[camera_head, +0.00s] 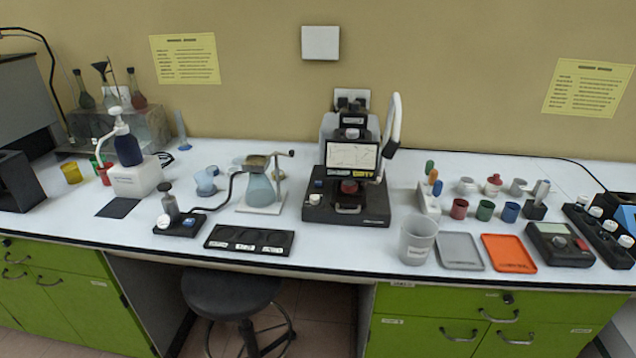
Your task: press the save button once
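The analysis machine (344,209) stands in the middle of the bench, with a dark base and a raised curved handle (393,122). Its lit screen (351,155) shows a graph-like trace. Small coloured labels or keys (349,173) sit along the screen's lower edge, and a round red part (349,187) is just below. A white knob (315,199) is at the left of the base. The lettering is too small for me to tell which part is the save button. Neither of my grippers is in view.
A clear beaker (417,240), a grey tray (460,252) and an orange tray (508,253) lie right of the machine. A stool (231,292) stands below. Bench space before the machine is clear.

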